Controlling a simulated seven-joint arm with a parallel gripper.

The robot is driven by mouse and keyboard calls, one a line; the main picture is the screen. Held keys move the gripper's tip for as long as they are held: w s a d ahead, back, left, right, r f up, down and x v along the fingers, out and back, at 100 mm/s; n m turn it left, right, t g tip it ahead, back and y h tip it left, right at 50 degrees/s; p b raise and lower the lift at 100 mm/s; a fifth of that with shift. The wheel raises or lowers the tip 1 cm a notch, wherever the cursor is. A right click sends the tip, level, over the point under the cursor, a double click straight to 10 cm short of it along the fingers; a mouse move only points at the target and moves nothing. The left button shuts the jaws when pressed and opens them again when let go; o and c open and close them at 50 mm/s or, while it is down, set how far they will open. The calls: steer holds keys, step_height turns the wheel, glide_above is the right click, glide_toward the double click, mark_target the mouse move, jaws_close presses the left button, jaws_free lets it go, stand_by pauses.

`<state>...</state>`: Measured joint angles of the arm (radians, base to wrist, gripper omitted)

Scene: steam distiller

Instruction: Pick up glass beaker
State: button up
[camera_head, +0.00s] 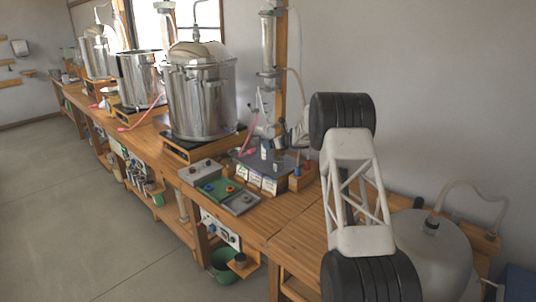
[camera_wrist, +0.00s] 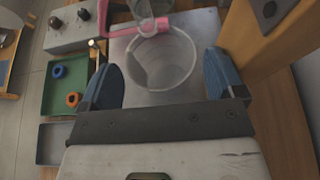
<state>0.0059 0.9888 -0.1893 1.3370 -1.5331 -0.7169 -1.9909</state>
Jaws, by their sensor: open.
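A clear glass beaker (camera_wrist: 165,68) stands on a grey plate (camera_wrist: 122,58) in the wrist view, seen from above with its round rim showing. My gripper (camera_wrist: 158,61) is open, with one blue finger on the left and one on the right of the beaker. Gaps seem to show between the fingers and the glass; I cannot tell how high the fingers are relative to the rim. In the head view the beaker is too small and covered to make out clearly near the dark-topped box (camera_head: 262,172).
A pink tube (camera_wrist: 145,30) crosses just beyond the beaker. A wooden post (camera_wrist: 262,35) stands close on the right. A green tray (camera_wrist: 68,85) with blue and orange rings lies left. In the head view, a large steel pot (camera_head: 200,100) stands on the wooden bench (camera_head: 290,240).

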steer(key=shift+x, duration=1.65)
steer(key=shift+s, duration=0.1)
steer(key=c, duration=0.9)
